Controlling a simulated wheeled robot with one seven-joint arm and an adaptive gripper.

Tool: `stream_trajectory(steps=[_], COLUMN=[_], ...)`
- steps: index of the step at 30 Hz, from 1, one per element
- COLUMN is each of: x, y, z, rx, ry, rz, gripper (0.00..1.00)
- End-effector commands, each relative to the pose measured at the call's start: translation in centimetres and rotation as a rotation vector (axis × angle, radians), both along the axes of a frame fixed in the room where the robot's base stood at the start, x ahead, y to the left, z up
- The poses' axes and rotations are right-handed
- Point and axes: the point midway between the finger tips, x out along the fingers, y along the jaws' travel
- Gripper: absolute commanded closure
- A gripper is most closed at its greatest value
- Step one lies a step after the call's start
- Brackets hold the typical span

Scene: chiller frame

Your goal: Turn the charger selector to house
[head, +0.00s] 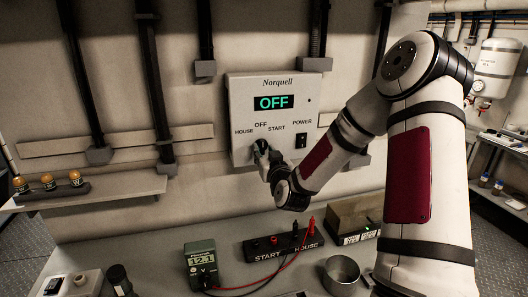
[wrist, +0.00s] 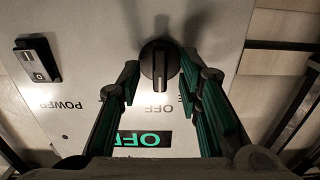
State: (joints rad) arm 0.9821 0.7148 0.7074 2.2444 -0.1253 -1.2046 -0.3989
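The Norquell charger panel (head: 275,95) is on the wall, with HOUSE at left, OFF at top centre and START at right. Its display (head: 273,102) reads OFF in green. The black selector knob (wrist: 160,64) shows in the wrist view, its pale line towards the OFF label, which is upside down there. My gripper (wrist: 160,85) is open, with green-padded fingers either side of the knob and visible gaps between. In the head view my gripper (head: 262,153) is at the panel's lower part and mostly hides the knob.
A POWER switch (head: 302,140) is right of the knob; it also shows in the wrist view (wrist: 38,62). On the bench below are a meter (head: 201,263), a START/HOUSE terminal block (head: 283,245) with leads, and a metal cup (head: 341,274).

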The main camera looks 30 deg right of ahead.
Motion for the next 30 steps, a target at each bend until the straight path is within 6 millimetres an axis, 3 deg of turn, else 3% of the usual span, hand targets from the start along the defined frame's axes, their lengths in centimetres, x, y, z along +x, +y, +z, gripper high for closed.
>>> stream_trajectory(steps=[12,17,30], x=[0.83,0.83,0.87], y=[-0.21,-0.21,-0.11], z=[-0.01,0.00,0.04], rx=[0.000,0.000,-0.046], ry=[0.001,0.000,0.012], rz=[0.000,0.000,0.002], gripper=[0.68,1.00,1.00])
